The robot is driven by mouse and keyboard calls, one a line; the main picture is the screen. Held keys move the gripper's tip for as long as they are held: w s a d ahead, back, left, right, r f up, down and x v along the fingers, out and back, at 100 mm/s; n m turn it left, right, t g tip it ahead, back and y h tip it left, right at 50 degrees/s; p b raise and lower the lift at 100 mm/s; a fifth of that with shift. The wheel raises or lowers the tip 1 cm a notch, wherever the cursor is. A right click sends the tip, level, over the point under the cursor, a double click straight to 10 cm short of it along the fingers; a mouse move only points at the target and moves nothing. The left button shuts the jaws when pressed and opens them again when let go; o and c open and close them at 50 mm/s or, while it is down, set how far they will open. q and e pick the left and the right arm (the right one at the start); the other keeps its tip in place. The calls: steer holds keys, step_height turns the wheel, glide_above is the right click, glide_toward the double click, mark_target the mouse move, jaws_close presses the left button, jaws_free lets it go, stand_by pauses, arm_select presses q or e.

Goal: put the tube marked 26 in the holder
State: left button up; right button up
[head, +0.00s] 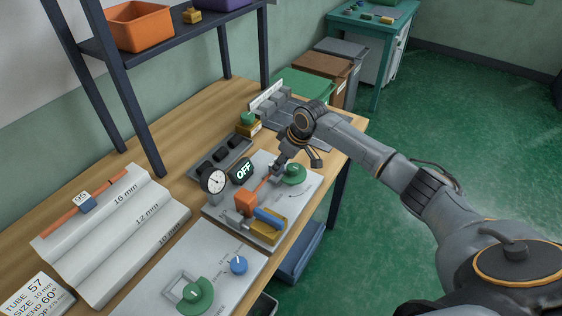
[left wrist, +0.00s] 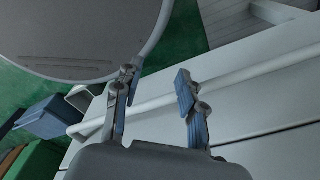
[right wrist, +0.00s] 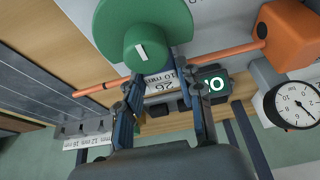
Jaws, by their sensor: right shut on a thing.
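My right gripper (head: 277,172) is shut on a thin orange tube, which shows in the right wrist view (right wrist: 228,50) crossing the fingers. A grey slotted block (right wrist: 85,128) with millimetre labels, possibly the holder, stands at the bench's back (head: 278,106). My left gripper (left wrist: 155,100) is open and empty, seen only in the left wrist view.
A green knob (head: 293,173) sits close beside the right gripper. Another orange tube (head: 115,183) lies on the stepped white rack (head: 120,235).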

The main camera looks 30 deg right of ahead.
steer(key=shift+f, duration=0.2)
steer(key=shift+f, duration=0.3)
steer(key=shift+f, duration=0.45)
stand_by(0.5)
steer(key=o, duration=1.3)
steer(key=shift+c, duration=0.2)
steer(key=v, duration=1.2)
